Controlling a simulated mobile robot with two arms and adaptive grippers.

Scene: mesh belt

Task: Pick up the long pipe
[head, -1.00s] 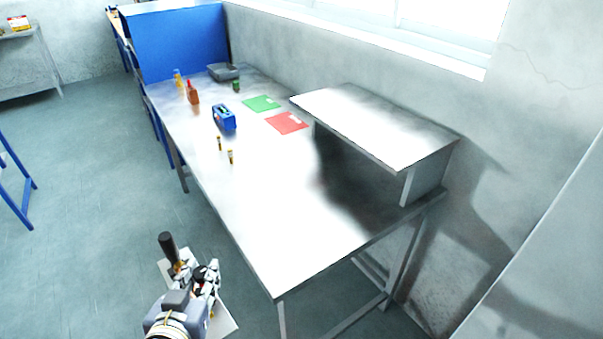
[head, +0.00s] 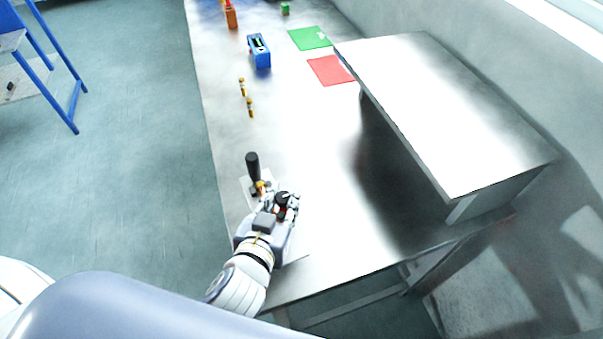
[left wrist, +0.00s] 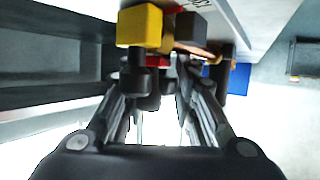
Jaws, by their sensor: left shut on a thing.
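Two small upright yellow-and-dark pieces, a far one (head: 242,87) and a near one (head: 250,107), stand on the table and may be pipes; I cannot tell which is the long pipe. My left gripper (head: 272,194) is at the near part of the table, well short of them. It is shut on a fixture with an upright black handle (head: 253,166) and a white plate (head: 247,192). In the left wrist view, the fixture's yellow block (left wrist: 139,26) and dark parts show at the fingertips. I cannot tell whether the plate touches the table. My right gripper is not seen.
The metal table (head: 310,135) has a raised shelf (head: 445,105) on the right. A blue device (head: 259,51), red mat (head: 329,70), green mat (head: 309,38) and orange bottle (head: 231,17) lie farther back. The table's middle is clear.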

